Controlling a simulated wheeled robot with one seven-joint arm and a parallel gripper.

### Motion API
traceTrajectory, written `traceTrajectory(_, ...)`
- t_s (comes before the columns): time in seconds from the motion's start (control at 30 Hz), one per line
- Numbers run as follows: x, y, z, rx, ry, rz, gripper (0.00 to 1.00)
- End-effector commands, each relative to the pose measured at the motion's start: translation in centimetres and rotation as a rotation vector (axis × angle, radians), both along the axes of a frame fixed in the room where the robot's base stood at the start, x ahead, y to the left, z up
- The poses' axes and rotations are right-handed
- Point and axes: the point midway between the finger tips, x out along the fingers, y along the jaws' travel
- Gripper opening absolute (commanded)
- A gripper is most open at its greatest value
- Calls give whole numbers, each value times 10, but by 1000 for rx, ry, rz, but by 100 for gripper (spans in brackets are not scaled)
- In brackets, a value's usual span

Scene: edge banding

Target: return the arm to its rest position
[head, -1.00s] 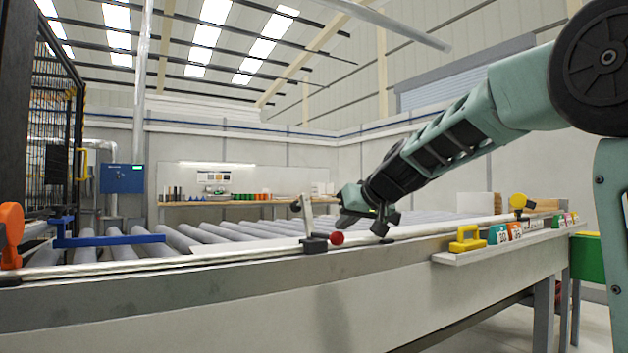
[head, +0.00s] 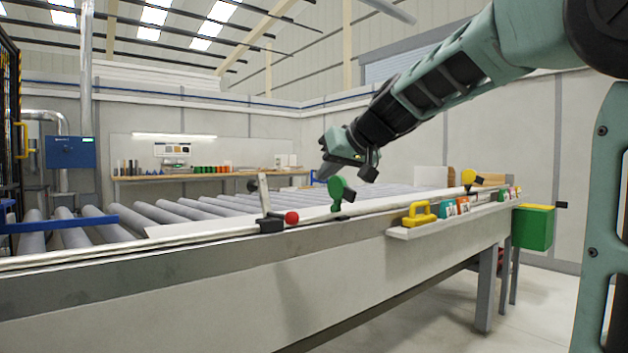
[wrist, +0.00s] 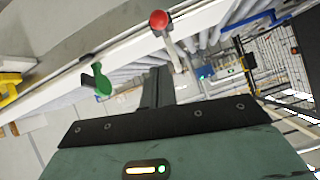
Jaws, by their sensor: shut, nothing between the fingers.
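My arm reaches in from the upper right of the head view, over the roller table (head: 300,255). My gripper (head: 325,172) is raised above the table's front rail, near a green-handled clamp (head: 341,190), and appears apart from it. In the wrist view my gripper (wrist: 158,72) shows as dark fingers close together with nothing held. The green clamp handle also shows in the wrist view (wrist: 102,80).
A clamp with a red knob (head: 291,217) stands on the rail to the left. A yellow clamp (head: 469,177) stands to the right. A side shelf (head: 450,220) holds a yellow tool (head: 419,213) and coloured boxes. A green bin (head: 533,228) hangs at the far right.

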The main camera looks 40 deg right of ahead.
Motion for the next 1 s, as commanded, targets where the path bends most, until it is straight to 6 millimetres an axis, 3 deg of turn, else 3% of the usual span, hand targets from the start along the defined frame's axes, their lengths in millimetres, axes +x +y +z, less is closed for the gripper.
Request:
traceTrajectory(0.2, -9, -1, 4, 1, -1, -1, 0)
traceTrajectory(0.77, -8, 2, 2, 2, 3, 5, 0)
traceTrajectory(0.87, -7, 21, -13, 10, 39, 38, 0)
traceTrajectory(1.0, -14, 81, -63, 27, 162, 141, 0)
